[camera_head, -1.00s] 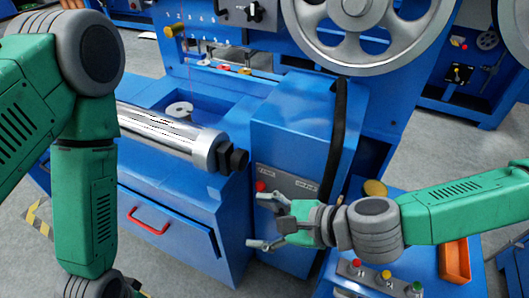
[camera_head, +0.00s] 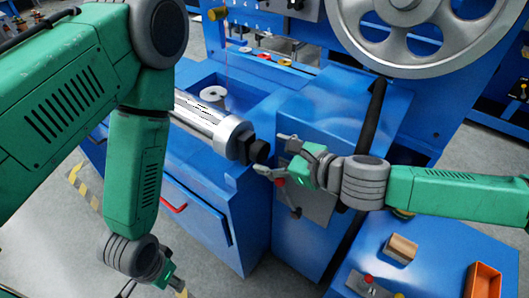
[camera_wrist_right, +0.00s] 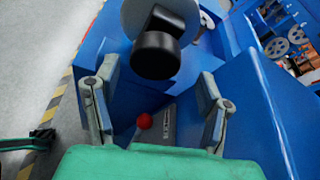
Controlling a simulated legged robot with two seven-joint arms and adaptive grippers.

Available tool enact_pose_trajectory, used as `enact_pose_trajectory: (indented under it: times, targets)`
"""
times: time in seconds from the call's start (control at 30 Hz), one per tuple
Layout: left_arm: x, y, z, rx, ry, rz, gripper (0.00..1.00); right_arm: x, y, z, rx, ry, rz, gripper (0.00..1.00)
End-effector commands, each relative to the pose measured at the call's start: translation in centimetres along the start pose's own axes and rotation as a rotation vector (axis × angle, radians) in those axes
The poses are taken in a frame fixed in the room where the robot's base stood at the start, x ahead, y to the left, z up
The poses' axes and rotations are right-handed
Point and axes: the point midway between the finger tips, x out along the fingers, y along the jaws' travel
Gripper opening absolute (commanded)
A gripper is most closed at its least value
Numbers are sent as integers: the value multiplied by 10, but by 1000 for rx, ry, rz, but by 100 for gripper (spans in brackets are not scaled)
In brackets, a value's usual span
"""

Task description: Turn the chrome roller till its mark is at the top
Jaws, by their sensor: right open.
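The chrome roller (camera_head: 205,118) lies across the blue machine, ending in a grey collar and black end piece (camera_head: 257,151). Dark dashes show along its upper side; I cannot tell whether they are the mark. My right gripper (camera_head: 272,154) is open and empty, close to the black end piece from the right. In the right wrist view the black end piece (camera_wrist_right: 157,52) stands ahead, between the lines of the spread fingers (camera_wrist_right: 157,75); contact is not clear. My left gripper (camera_head: 172,283) hangs low at the bottom edge, partly cut off, away from the roller.
A panel with a red button (camera_wrist_right: 144,121) lies below my right gripper. A large spoked wheel (camera_head: 425,60) stands at the upper right. A red handle (camera_head: 173,204) is on the blue cabinet front. A wooden block (camera_head: 402,248) and orange tray (camera_head: 484,281) lie at lower right.

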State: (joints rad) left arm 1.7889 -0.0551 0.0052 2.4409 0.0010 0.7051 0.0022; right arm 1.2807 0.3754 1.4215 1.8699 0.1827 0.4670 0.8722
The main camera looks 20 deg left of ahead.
Motion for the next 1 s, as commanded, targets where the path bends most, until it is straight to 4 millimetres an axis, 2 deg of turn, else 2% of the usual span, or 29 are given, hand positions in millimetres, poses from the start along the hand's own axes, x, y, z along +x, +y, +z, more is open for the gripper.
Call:
enact_pose_trajectory:
  times: [0.1, 0.23, 0.5, 0.63, 0.67, 1.0]
  targets:
    - [2, 0, 0, 0, 1, 0, 40, 18, 3, 2, -4, 5, 2, 65]
    - [3, 0, 0, 0, 1, 0, 40, 29, 5, 5, -7, 10, 3, 65]
    - [2, -1, 0, -2, 1, -1, 40, 26, 3, 3, -4, 6, 2, 65]
    - [2, 0, 0, -1, 0, -1, 40, 21, 1, 1, -2, 1, 1, 19]
    - [2, 0, 0, -1, 0, 0, 40, 20, 1, 1, -1, 1, 1, 15]
    - [2, 0, 0, 0, 0, 0, 40, 22, 1, 1, -2, 7, -1, 15]
